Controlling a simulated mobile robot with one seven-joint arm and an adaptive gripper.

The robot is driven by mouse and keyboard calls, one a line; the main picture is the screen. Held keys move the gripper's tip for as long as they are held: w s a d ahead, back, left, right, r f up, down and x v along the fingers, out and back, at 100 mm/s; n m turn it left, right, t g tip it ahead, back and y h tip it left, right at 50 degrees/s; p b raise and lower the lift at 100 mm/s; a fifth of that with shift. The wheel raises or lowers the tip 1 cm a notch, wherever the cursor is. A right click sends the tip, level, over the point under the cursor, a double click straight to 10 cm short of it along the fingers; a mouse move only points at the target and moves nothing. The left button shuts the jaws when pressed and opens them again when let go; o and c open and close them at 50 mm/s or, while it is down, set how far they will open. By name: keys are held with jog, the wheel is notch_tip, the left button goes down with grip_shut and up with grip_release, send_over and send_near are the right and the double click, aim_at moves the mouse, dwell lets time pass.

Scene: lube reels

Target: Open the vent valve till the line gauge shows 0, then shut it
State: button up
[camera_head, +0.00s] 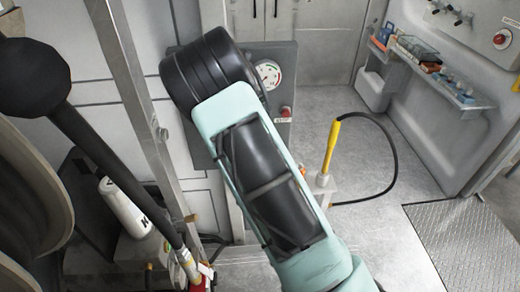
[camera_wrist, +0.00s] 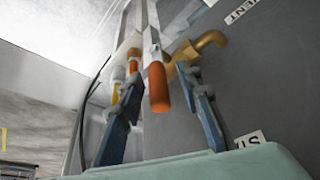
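In the wrist view an orange-ended lever (camera_wrist: 158,88) hangs between the two blue fingers of my gripper (camera_wrist: 158,76). The fingers stand apart with space visible on both sides of the lever; my gripper is open. A brass bent spout (camera_wrist: 208,42) is just right of the lever, with a "VENT" label (camera_wrist: 240,11) above right; I take this as the vent valve. In the head view the round line gauge (camera_head: 267,75) shows on the grey panel (camera_head: 283,58), partly beside my wrist; its needle is too small to read. My arm hides the valve and gripper there.
A red knob (camera_head: 286,111) sits below the gauge. A yellow-handled hose tool (camera_head: 331,148) stands right of my arm, its black hose (camera_head: 390,150) looping away. Shelves (camera_head: 440,80) line the right wall.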

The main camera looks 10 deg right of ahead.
jog(key=v, duration=1.2)
jog(key=shift+s+d, duration=0.1)
jog(key=shift+d, duration=0.05)
